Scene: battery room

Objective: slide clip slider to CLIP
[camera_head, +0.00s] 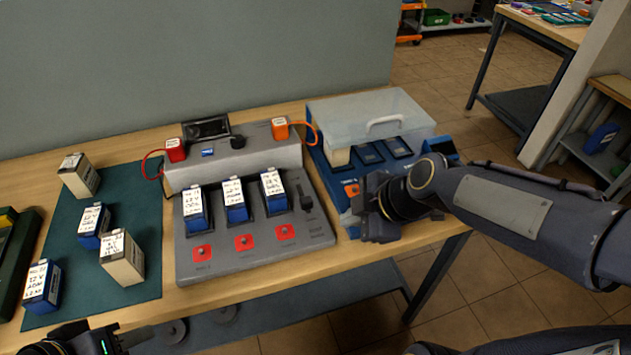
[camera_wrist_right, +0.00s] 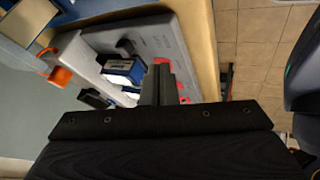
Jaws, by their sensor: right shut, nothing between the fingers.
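The grey battery station (camera_head: 300,240) stands on the bench. The slider (camera_head: 306,202), with a black handle, is on the right part of its sloped front, right of three batteries. Its label is too small to read. The black handle also shows in the right wrist view (camera_wrist_right: 127,47). My right gripper (camera_head: 358,222) is to the right of the station, apart from the slider. In the right wrist view its fingers (camera_wrist_right: 162,72) are shut and empty. My left gripper (camera_head: 85,341) is at the bottom left edge, partly cut off; its fingers are not clear.
A blue unit with a clear lidded cover (camera_head: 365,108) stands behind my right gripper. Red (camera_head: 175,150) and orange (camera_head: 280,128) clips with cables sit at the station's top. Several batteries stand on the green mat (camera_head: 145,225) at left. The bench's front edge is close.

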